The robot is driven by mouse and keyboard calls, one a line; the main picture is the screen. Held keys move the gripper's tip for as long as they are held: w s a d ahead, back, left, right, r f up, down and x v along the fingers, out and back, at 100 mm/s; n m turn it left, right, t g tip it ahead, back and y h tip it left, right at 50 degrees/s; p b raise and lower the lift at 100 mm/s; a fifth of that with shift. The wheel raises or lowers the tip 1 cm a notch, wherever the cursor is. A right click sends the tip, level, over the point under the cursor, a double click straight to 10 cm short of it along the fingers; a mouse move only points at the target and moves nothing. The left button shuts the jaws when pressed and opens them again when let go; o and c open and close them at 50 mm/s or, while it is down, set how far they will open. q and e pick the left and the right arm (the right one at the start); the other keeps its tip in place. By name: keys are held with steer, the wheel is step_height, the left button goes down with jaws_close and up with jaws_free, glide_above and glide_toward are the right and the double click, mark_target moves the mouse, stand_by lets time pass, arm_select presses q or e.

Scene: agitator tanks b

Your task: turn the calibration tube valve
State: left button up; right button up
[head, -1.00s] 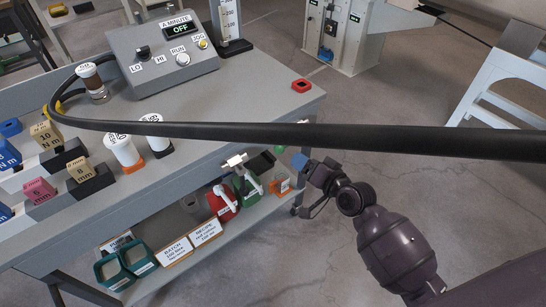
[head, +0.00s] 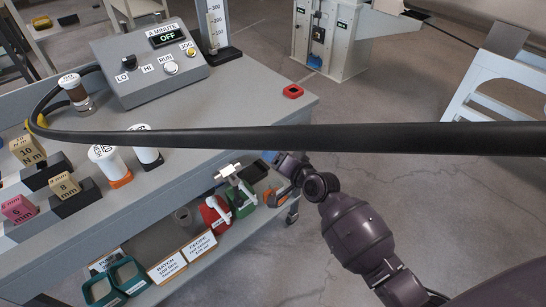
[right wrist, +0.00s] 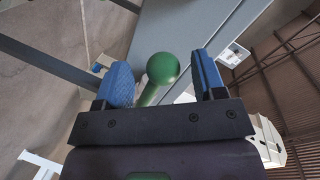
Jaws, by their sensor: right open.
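A clear graduated tube (head: 214,25) with a scale stands in a black base at the back right of the bench in the head view. Its valve I cannot pick out for certain there. In the right wrist view a round green knob (right wrist: 162,68) on a green stem sits between the two blue fingertips, with gaps on both sides. My right gripper (head: 276,164) is open, beside the bench's right front edge; it also shows in the right wrist view (right wrist: 163,85). Whether the knob belongs to the tube's valve I cannot tell. My left gripper is out of view.
A thick black hose (head: 400,139) crosses the head view above the bench. A silver fitting (head: 227,172) shows at the front edge, above red and green containers.

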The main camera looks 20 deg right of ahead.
steer(key=shift+w+a+f, duration=0.1)
steer(key=shift+w+a, duration=0.1)
steer(key=shift+w, duration=0.4)
steer(key=shift+c, duration=0.3)
jaws_close()
